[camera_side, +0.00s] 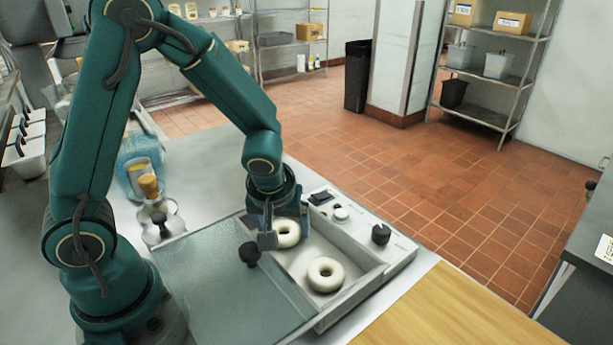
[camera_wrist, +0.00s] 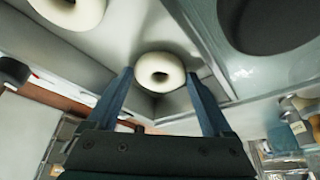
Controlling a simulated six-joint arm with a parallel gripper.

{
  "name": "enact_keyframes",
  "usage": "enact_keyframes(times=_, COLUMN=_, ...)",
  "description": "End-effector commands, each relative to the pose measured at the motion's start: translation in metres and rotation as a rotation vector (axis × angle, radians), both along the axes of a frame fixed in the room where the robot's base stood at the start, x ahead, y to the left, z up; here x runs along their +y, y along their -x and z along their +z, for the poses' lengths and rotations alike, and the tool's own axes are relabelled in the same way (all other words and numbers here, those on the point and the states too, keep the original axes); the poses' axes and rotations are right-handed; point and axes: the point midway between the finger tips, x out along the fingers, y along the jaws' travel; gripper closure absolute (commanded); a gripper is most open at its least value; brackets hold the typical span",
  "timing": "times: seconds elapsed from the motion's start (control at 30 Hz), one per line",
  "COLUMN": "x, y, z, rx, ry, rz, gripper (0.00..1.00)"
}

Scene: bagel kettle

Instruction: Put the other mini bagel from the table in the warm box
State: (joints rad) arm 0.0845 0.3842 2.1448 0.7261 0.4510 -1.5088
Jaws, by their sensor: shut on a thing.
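The warm box (camera_side: 352,288) is a pale metal tray with its glass lid (camera_side: 205,275) slid to the left, leaving the right part open. One white mini bagel (camera_side: 325,275) lies on the box floor toward the front; it also shows at the top of the wrist view (camera_wrist: 72,10). My gripper (camera_side: 285,228) reaches down into the far end of the opening, shut on another mini bagel (camera_side: 288,234). In the wrist view this bagel (camera_wrist: 160,72) sits between the two finger tips (camera_wrist: 160,80). Whether it touches the floor is unclear.
A black lid knob (camera_side: 250,254) stands close to my gripper. A control panel with a dark knob (camera_side: 380,234) runs along the box's right side. A wooden board (camera_side: 440,310) lies at the front right, its visible part bare. A bottle-like item (camera_side: 152,190) stands behind left.

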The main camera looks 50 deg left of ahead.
Motion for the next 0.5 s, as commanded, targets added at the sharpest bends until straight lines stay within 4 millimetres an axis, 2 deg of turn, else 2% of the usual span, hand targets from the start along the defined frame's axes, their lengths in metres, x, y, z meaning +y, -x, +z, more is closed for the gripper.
enact_keyframes(times=0.33, x=0.0, y=-0.0001, z=-0.0035, rx=0.001, ry=-0.001, rz=-0.002, gripper=0.69)
enact_keyframes(times=0.37, x=0.0, y=-0.0002, z=-0.0034, rx=-0.001, ry=0.0, rz=-0.001, gripper=0.07)
enact_keyframes(times=0.4, x=0.0, y=-0.0002, z=-0.0032, rx=-0.001, ry=0.0, rz=-0.001, gripper=0.0)
enact_keyframes(times=0.5, x=0.0, y=-0.0002, z=-0.0031, rx=-0.001, ry=0.0, rz=0.0, gripper=0.0)
